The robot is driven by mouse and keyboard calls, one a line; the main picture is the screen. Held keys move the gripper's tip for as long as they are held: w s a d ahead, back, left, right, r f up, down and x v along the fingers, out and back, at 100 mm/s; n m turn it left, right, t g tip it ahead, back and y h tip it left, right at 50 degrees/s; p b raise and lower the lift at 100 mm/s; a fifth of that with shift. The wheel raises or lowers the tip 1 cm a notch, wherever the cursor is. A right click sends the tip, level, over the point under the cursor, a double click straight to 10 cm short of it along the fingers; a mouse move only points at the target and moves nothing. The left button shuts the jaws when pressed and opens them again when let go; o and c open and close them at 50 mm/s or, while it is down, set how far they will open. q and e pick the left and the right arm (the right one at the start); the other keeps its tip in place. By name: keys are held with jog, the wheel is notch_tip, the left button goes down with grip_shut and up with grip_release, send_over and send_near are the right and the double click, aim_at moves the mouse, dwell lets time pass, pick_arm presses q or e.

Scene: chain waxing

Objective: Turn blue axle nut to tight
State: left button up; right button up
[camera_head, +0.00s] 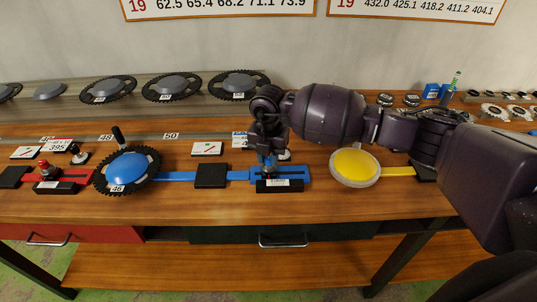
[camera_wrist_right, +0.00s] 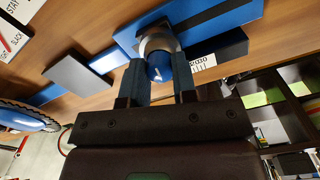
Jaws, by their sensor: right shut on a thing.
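The blue axle nut (camera_wrist_right: 160,68) sits at the blue slotted block, with a silver round collar (camera_wrist_right: 158,43) behind it in the right wrist view. My right gripper (camera_wrist_right: 160,82) is shut on the blue nut, one finger on each side of it. In the head view my right gripper (camera_head: 267,160) points down over the blue block (camera_head: 296,173) and hides most of the nut. A white pointer mark shows on the nut's face. A white scale label (camera_wrist_right: 203,61) is beside it. My left gripper is not in view.
A blue-hubbed chainring (camera_head: 127,171) with a black crank handle stands to the left, joined by a blue strip to a black block (camera_head: 211,175). A red axle station (camera_head: 50,178) is farther left. A yellow disc (camera_head: 355,166) lies to the right under my arm.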

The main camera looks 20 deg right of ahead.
jog(key=shift+w+r+m, duration=0.1)
jog(key=shift+m, duration=0.2)
dwell(0.4)
jog(key=o, duration=0.9)
jog(key=shift+o, duration=0.2)
notch_tip(320, 180, up, 11)
jog(key=shift+b, duration=0.45)
